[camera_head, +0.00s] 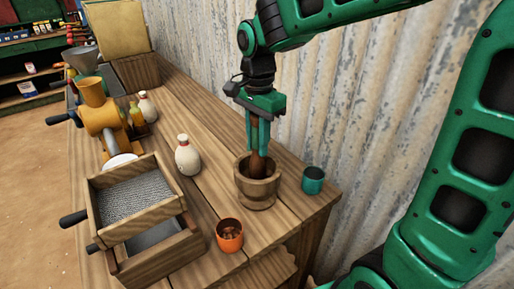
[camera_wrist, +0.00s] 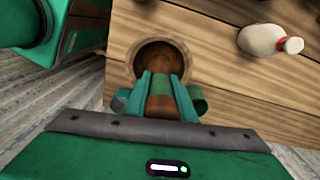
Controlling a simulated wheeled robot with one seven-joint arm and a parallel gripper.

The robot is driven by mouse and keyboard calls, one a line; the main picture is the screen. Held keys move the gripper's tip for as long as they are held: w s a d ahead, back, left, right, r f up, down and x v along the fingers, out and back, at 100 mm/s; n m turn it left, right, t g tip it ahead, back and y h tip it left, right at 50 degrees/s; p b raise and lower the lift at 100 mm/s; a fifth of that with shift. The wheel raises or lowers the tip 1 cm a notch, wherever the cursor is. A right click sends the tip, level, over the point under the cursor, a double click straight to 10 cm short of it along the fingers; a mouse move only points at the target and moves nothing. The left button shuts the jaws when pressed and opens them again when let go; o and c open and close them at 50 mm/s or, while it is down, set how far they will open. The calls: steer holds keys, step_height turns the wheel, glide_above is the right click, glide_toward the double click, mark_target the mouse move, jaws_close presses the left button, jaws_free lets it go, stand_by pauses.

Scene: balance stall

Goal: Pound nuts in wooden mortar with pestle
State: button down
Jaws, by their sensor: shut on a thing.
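The wooden mortar (camera_head: 257,187) stands on the table near its right end. My gripper (camera_head: 262,140) is above it with fingers pointing down, shut on the brown wooden pestle (camera_head: 258,164). The pestle's lower end is inside the mortar and hidden by the rim. In the wrist view the pestle (camera_wrist: 160,88) sits between the two green fingers, with the mortar rim (camera_wrist: 140,56) around its far end. The nuts inside the mortar cannot be made out. An orange cup (camera_head: 230,236) holding brown nuts stands in front of the mortar.
A teal cup (camera_head: 313,180) stands close to the mortar's right, near the table edge. A white bottle (camera_head: 187,157) and a wooden sieve box (camera_head: 140,200) are to the left. A yellow grinder (camera_head: 98,115) is farther back. A corrugated wall (camera_head: 350,100) runs behind the table.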

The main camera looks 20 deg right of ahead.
steer(key=shift+f, duration=1.75)
steer(key=shift+r, duration=1.9)
steer(key=shift+r, duration=4.4)
steer(key=shift+s, duration=0.15)
